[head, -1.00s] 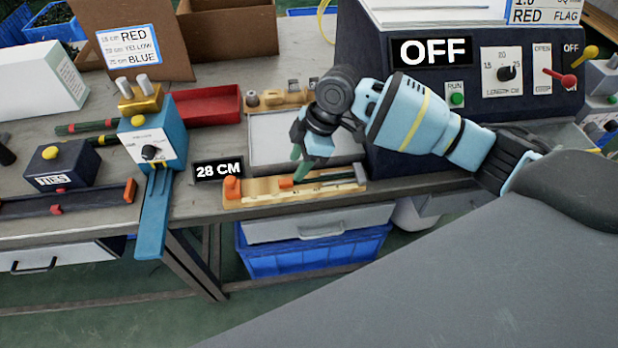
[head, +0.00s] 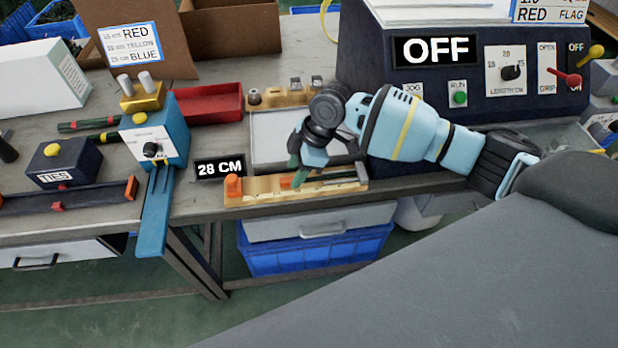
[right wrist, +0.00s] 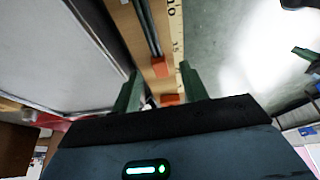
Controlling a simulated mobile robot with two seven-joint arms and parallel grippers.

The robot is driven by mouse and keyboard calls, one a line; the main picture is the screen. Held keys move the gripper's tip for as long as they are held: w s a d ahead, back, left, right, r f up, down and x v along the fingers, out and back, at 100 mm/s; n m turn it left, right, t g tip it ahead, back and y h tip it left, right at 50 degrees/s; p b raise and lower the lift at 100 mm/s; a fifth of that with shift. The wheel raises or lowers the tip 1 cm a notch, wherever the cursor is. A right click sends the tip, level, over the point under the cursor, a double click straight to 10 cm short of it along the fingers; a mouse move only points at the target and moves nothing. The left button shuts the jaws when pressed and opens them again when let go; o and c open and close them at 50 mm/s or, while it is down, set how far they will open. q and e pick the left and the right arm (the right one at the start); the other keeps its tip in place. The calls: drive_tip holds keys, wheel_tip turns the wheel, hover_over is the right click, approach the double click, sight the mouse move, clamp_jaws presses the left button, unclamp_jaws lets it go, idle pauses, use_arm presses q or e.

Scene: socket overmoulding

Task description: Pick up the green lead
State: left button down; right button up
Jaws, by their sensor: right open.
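A thin dark, faintly greenish strip (right wrist: 148,28) lies along the wooden gauge (right wrist: 125,20) in the right wrist view; I cannot tell for sure whether it is the green lead. In the head view the gauge (head: 262,196) lies at the bench's front edge. My right gripper (head: 293,172) is over the gauge, pointing down. In the right wrist view its two dark green fingers (right wrist: 160,88) are apart, with an orange-red block (right wrist: 160,68) showing between them and the strip beyond it. Nothing is visibly held. My left gripper is not in view.
A white tray (head: 268,140) lies behind the gauge, and a "28 CM" sign (head: 219,167) stands left of it. A blue device (head: 155,150) is farther left. Two dark green bundles (head: 85,124) lie behind that. The "OFF" machine (head: 436,50) stands behind my right arm.

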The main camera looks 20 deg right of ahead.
drive_tip(key=shift+x, duration=1.05)
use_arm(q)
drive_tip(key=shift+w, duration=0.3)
use_arm(e)
clamp_jaws()
drive_tip(key=shift+r, duration=0.55)
drive_tip(key=r, duration=0.2)
drive_tip(key=shift+s+a+r, duration=0.25)
drive_tip(key=shift+s+r, duration=0.05)
drive_tip(key=shift+s, duration=0.1)
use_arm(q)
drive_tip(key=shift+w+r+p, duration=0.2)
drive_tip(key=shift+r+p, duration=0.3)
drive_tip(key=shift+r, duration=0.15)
use_arm(e)
drive_tip(key=s+a+r, duration=0.1)
drive_tip(key=s+a, duration=0.7)
drive_tip(key=s, duration=0.4)
drive_tip(key=shift+s+r, duration=0.15)
drive_tip(key=shift+s, duration=0.2)
